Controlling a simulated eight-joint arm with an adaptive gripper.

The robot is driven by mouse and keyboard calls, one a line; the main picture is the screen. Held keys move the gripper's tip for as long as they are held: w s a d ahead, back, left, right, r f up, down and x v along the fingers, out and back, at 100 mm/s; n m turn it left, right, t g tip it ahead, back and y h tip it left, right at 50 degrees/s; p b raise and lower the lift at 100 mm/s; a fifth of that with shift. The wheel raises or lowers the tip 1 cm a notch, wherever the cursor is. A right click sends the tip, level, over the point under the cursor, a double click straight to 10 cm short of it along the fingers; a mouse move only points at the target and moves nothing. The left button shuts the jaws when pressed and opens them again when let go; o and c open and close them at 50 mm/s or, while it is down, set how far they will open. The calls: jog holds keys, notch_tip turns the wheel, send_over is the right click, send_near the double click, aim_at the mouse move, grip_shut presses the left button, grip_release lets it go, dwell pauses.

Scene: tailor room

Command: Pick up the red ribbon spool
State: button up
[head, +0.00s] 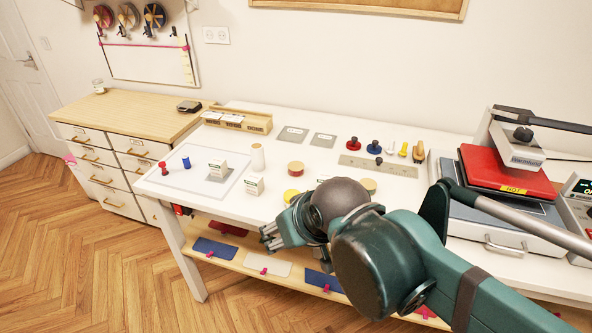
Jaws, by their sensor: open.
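A low, round spool with a red side and a tan top (295,167) lies flat on the white table (225,135), near its middle; it looks like the red ribbon spool. A yellow low spool (292,196) lies closer to the table's front edge. Another yellowish one (368,186) is partly hidden by my arm. My gripper (270,237) is open and empty at the table's front edge, apart from the red spool and nearer the camera. My arm hides part of the table to its right.
A metal ruler (378,166) and stamps (352,143) lie behind. A red heat press (505,180) stands right. A lower shelf (235,258) runs underneath.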

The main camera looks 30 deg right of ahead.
jog(key=shift+r, duration=0.1)
jog(key=w+d+r+m+g+p, duration=0.1)
jog(key=w+d+r+m+p, duration=0.15)
jog(key=w, duration=0.35)
jog(key=w+d+r+m+g+p, duration=0.1)
jog(key=w+d+r+m+p, duration=0.15)
jog(key=w+p, duration=0.2)
jog(key=w+d+r+m+g+p, duration=0.1)
jog(key=w+d+r+m+p, duration=0.15)
jog(key=w, duration=0.45)
jog(key=w+d+f+m+g+p, duration=0.1)
jog(key=w+d+f+m+p, duration=0.1)
jog(key=w, duration=0.3)
jog(key=w+d+f+m+g+p, duration=0.1)
jog(key=w+d+f+m+p, duration=0.1)
jog(key=w+d+m+p, duration=0.2)
jog(key=w+d+f+m+g+p, duration=0.2)
jog(key=w+d+f+m+p, duration=0.1)
jog(key=w+d+p, duration=0.1)
jog(key=shift+w+d+f, duration=0.1)
jog(key=shift+w+d, duration=0.4)
jog(key=shift+w, duration=0.4)
jog(key=shift+w+d+f+m+p, duration=0.3)
jog(key=shift+d+f+p, duration=0.2)
jog(key=shift+f, duration=0.1)
jog(key=shift+a+f, duration=0.1)
